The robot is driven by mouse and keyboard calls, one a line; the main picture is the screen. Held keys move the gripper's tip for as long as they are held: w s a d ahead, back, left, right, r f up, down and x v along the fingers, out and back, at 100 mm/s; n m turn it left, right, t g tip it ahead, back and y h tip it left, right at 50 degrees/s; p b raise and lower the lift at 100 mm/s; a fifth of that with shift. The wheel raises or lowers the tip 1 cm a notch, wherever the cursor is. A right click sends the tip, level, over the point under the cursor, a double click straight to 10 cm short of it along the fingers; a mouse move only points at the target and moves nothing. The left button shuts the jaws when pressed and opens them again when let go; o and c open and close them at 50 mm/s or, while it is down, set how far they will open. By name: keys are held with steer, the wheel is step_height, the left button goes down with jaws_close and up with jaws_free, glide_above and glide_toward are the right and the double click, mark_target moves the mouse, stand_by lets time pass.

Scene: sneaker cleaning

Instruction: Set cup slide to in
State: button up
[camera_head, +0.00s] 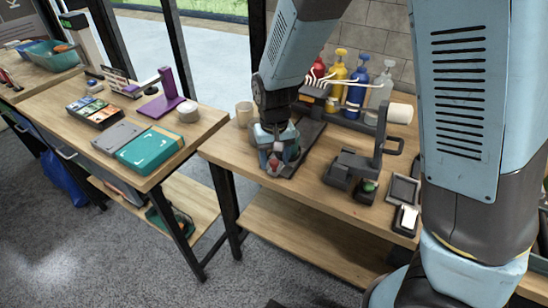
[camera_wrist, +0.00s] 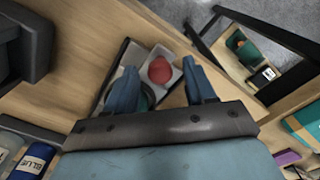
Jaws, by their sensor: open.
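My gripper (camera_head: 276,158) points down over the front end of a dark long base (camera_head: 311,133) on the wooden table, which looks like the cup slide's track. In the wrist view my gripper (camera_wrist: 160,78) is open, with its two blue fingers apart. A red rounded knob (camera_wrist: 160,69) shows between and just beyond the fingertips, on a light grey tray-like part (camera_wrist: 177,76). A dark green round thing is partly hidden between the fingers. I cannot tell whether the fingers touch anything. The base runs back to a dispenser (camera_head: 316,90) with pale tubes.
Red, yellow, blue and clear bottles (camera_head: 357,84) stand behind the dispenser. A beige cup (camera_head: 244,113) stands left of my gripper. A black stand (camera_head: 352,167) and small trays (camera_head: 404,188) are to the right. A gap separates the left table (camera_head: 205,128).

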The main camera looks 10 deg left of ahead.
steer(key=shift+c, duration=0.4)
jaws_close()
stand_by(0.4)
